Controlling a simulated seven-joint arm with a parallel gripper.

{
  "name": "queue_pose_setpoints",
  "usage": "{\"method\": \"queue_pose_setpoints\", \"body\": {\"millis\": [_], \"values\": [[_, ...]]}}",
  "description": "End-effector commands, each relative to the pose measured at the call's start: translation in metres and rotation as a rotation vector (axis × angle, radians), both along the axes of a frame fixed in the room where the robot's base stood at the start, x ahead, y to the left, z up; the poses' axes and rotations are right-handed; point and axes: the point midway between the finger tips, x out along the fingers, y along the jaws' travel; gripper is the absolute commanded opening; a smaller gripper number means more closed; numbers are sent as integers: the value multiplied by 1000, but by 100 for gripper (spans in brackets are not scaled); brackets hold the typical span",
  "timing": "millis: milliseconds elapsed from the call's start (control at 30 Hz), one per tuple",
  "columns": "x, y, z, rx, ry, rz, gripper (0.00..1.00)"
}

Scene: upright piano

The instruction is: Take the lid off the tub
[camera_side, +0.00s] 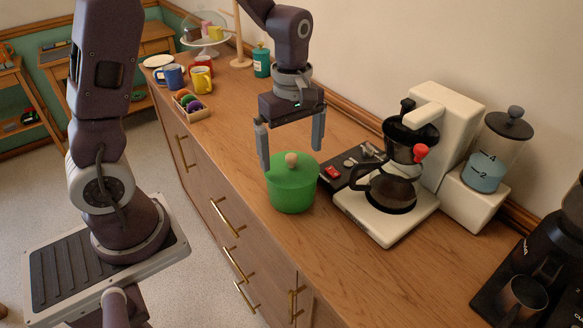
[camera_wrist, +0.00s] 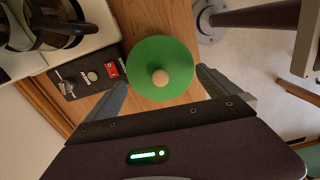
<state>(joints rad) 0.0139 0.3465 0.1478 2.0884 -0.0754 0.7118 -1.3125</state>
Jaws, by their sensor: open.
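A green tub (camera_side: 291,194) stands upright on the wooden counter. Its green lid (camera_side: 280,170) is on top, with a round light-wood knob (camera_side: 291,159) at the centre. In the wrist view the lid (camera_wrist: 150,55) and its knob (camera_wrist: 160,77) are seen from above, and the lid hides the tub's body. My gripper (camera_side: 292,154) is open and empty, with its fingers spread above the lid on either side of the knob. In the wrist view the open fingertips (camera_wrist: 162,78) show to the left and right, beyond the knob.
A coffee maker (camera_side: 432,130) with a glass carafe (camera_side: 392,188) stands right of the tub. A dark panel with a red switch (camera_side: 332,172) lies close beside the tub. Mugs (camera_side: 202,79) and a small tray (camera_side: 189,106) sit further back. Counter in front of the tub is clear.

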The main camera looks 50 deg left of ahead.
Motion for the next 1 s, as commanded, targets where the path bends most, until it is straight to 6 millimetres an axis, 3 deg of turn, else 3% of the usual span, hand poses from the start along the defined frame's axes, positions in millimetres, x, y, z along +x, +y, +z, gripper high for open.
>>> {"method": "queue_pose_setpoints", "body": {"millis": [133,367,600,1000], "values": [[-1,0,-21,-1,3,-1,100],[0,0,-23,0,-1,-2,100],[0,0,-23,0,-1,-2,53],[0,0,-23,-1,0,-3,49]]}}
